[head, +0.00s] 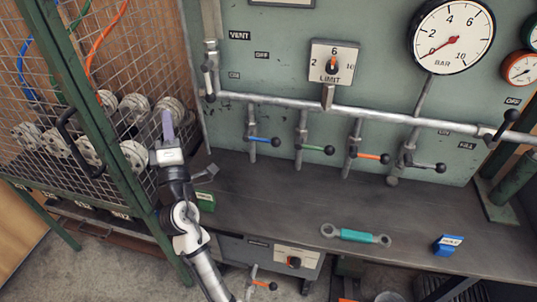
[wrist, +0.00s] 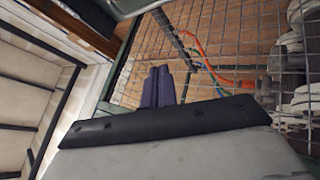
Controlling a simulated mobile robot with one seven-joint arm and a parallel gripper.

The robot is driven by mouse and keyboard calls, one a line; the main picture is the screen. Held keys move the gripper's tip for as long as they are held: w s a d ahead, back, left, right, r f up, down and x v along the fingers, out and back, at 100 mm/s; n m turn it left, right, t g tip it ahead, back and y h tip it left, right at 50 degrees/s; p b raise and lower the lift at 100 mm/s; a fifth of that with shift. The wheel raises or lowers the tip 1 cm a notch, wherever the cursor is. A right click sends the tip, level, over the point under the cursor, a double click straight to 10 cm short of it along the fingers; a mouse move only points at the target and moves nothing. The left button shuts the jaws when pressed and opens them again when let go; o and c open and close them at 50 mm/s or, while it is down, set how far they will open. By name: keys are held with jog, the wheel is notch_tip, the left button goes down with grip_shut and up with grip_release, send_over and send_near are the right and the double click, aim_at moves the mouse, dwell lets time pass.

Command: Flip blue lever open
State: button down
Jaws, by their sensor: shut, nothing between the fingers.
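The blue lever (head: 264,140) sits on the leftmost of several short drop pipes under the long horizontal pipe (head: 350,110). Its handle points right, roughly level, across its vertical pipe. My gripper (head: 168,122) is at the left of the head view, in front of the mesh cage and left of the blue lever, clearly apart from it. The purple fingers point up, shut and empty. In the wrist view the fingers (wrist: 158,85) are side by side against the mesh. The blue lever does not show in the wrist view.
The mesh cage (head: 80,60) is close by my arm. A teal wrench (head: 355,235) and a blue block (head: 447,245) lie on the bench (head: 290,200); its middle is clear.

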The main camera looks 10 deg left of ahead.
jog(key=w+d+f+n+h, duration=0.1)
jog(key=w+d+f+h, duration=0.15)
jog(key=f, duration=0.25)
jog(key=w+d+f+n+h+p, duration=0.1)
jog(key=d+f+h, duration=0.2)
jog(key=d+f, duration=0.1)
jog(key=w+d+f+n+h, duration=0.2)
jog(key=d+f+h, duration=0.1)
jog(key=f, duration=0.2)
jog(key=n+g+h, duration=0.1)
jog(key=n+h, duration=0.3)
jog(key=h, duration=0.1)
send_near(262, 139)
jog(key=s+d+f, duration=0.1)
jog(key=s, duration=0.1)
jog(key=s+d+f, duration=0.2)
jog(key=shift+f+p, duration=0.25)
jog(key=shift+p, duration=0.1)
jog(key=shift+w, duration=0.15)
jog(key=p+x, duration=0.2)
jog(key=x, duration=0.8)
jog(key=shift+a+r+n, duration=0.1)
jog(key=shift+n, duration=0.3)
